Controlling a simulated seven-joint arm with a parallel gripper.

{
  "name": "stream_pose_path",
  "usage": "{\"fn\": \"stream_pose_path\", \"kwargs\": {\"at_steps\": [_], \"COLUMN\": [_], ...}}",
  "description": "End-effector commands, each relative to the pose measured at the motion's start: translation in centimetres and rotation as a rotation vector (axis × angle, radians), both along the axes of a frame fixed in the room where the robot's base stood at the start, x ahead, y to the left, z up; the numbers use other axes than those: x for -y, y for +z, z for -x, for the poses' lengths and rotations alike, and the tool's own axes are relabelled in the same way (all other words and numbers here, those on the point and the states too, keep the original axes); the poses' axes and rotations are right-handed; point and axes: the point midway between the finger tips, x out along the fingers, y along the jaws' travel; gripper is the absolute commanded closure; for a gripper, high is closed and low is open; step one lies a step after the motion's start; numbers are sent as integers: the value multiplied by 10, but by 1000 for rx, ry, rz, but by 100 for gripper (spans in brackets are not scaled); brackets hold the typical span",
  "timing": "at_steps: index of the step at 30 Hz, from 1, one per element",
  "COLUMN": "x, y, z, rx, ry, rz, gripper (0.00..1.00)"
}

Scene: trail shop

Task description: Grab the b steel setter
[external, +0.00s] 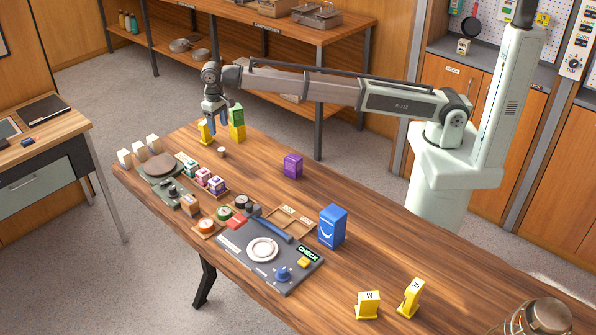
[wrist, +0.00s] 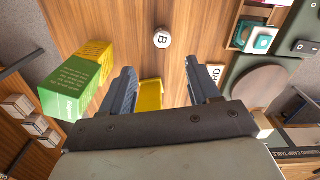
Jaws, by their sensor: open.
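A small round piece with a pale top marked B (wrist: 162,38) stands on the wooden table, ahead of my fingertips in the wrist view. A small brownish cylinder (external: 221,152) in the external view appears to be the same piece; its label is too small to read there. My gripper (wrist: 160,67) is open, with nothing held between its fingers. In the external view my gripper (external: 214,112) hangs above the far end of the table, a little behind and above the cylinder. A yellow block (wrist: 150,94) shows below and between the fingers, partly hidden by my gripper.
A green-and-yellow box (external: 237,122) stands close beside my gripper. A round brown plate (external: 160,167), white blocks (external: 140,148) and small patterned boxes (external: 203,176) lie to the front left. A purple box (external: 293,166) stands to the right, with bare table between.

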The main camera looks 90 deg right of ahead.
Motion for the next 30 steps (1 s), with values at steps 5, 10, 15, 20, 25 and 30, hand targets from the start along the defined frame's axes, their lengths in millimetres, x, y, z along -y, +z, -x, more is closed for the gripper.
{"fn": "stream_pose_path", "kwargs": {"at_steps": [5, 10, 15, 20, 25, 30], "x": [0, 0, -1, -4, -6, -6], "y": [-33, -52, -59, -75, -97, -107], "z": [1, 0, 0, 1, 1, 1], "rx": [-2, 1, 1, 1, 0, 2], "ry": [-1, -1, -1, 0, 0, -1], "rz": [-1, -1, -1, -1, -1, -1], "gripper": [39, 39, 39, 39, 39, 39]}}
